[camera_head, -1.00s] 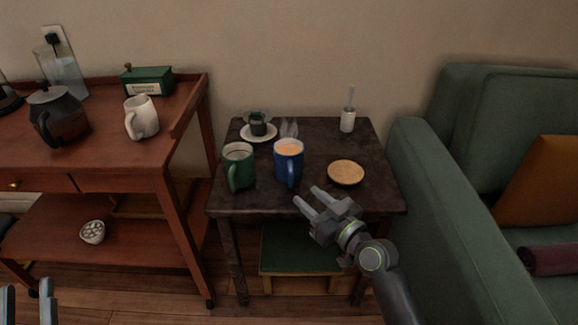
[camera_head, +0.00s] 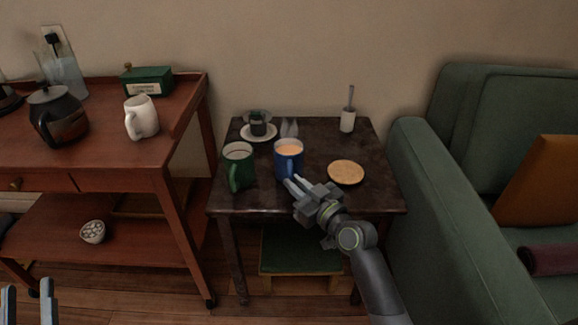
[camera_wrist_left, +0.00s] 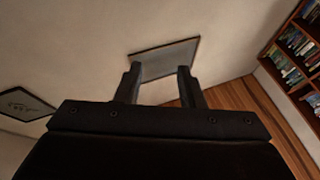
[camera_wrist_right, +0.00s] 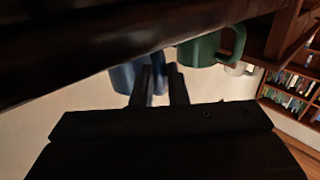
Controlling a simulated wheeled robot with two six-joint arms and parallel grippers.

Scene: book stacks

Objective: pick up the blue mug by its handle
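The blue mug (camera_head: 289,158), full of an orange-brown drink, stands upright on the dark side table (camera_head: 323,147). Its handle (camera_head: 289,173) faces the front. My right gripper (camera_head: 292,180) is at the handle, with a finger on each side and only a narrow gap between them. In the right wrist view the blue handle (camera_wrist_right: 159,70) fills the gap between the fingertips (camera_wrist_right: 160,78), and the mug body (camera_wrist_right: 123,78) shows beyond at left. My left gripper (camera_head: 27,290) is open and empty at the lower left; its spread fingers (camera_wrist_left: 158,80) show in the left wrist view.
A green mug (camera_head: 238,167) stands just left of the blue one. A cork coaster (camera_head: 345,172) lies to its right. A wooden cart (camera_head: 140,165) and green sofa (camera_head: 440,190) flank the table.

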